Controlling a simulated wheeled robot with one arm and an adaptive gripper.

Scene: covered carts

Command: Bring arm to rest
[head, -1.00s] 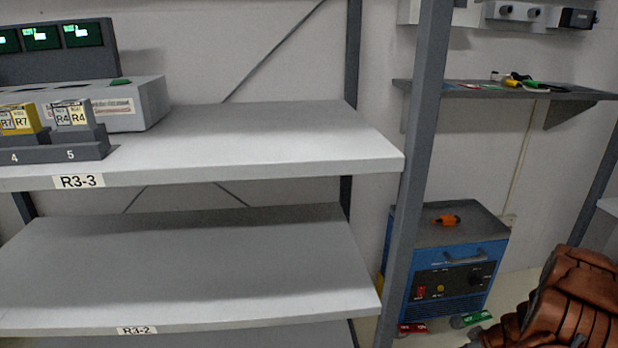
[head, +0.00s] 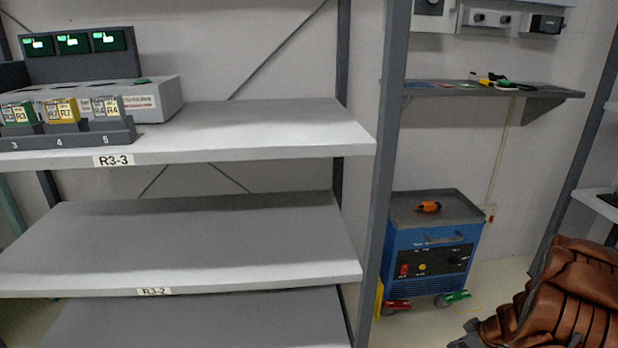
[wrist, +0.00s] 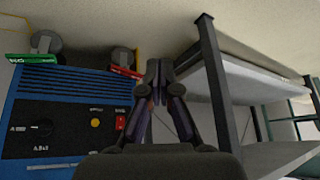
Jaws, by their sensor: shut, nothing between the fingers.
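My gripper (wrist: 156,88) shows in the middle of the wrist view, its fingers together and nothing between them. In that view, which looks upside down, it points between the blue cart (wrist: 70,115) and the grey shelf rack (wrist: 212,85). No contact with either shows. In the head view, part of my arm, covered in brown ribbed material, is at the lower right. The gripper itself is not visible there.
The shelf rack's boards (head: 270,130) stand at the left, with a console (head: 150,98) and numbered holders on top. The blue cart (head: 432,245) bears an orange item (head: 428,207). A wall shelf (head: 545,93) holds small items.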

